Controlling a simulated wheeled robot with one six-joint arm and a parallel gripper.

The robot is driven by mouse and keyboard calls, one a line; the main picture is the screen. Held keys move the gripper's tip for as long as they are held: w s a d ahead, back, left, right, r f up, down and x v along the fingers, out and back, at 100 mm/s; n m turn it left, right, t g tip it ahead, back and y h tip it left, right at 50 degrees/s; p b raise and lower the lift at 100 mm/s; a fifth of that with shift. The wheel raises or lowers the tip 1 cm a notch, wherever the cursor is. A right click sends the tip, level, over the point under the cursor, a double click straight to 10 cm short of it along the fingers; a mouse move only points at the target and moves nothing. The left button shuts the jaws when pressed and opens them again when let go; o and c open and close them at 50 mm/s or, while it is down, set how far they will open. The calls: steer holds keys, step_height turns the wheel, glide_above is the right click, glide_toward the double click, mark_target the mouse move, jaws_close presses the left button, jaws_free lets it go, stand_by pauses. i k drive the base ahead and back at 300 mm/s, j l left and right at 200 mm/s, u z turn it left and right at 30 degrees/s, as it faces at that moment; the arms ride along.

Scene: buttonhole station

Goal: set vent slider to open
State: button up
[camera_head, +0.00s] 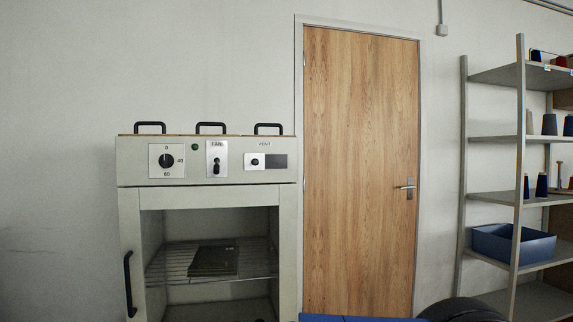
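The vent slider (265,161) is on the right of the cabinet's upper front panel, under a small "VENT" label. Its white plate with a round black knob (255,161) sits at the left. A dark grey rectangle (277,161) shows to the right of the plate. I cannot read any open or closed mark on it. My gripper is not in view.
The cabinet (128,173) also carries a dial (166,161), a fan switch (217,160) and several black top handles. Its lower front shows a wire rack (165,262) inside. A wooden door (360,170) and shelves (518,197) with a blue bin (510,245) stand to the right.

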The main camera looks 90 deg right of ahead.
mark_target(253, 162)
steer(key=z, duration=2.55)
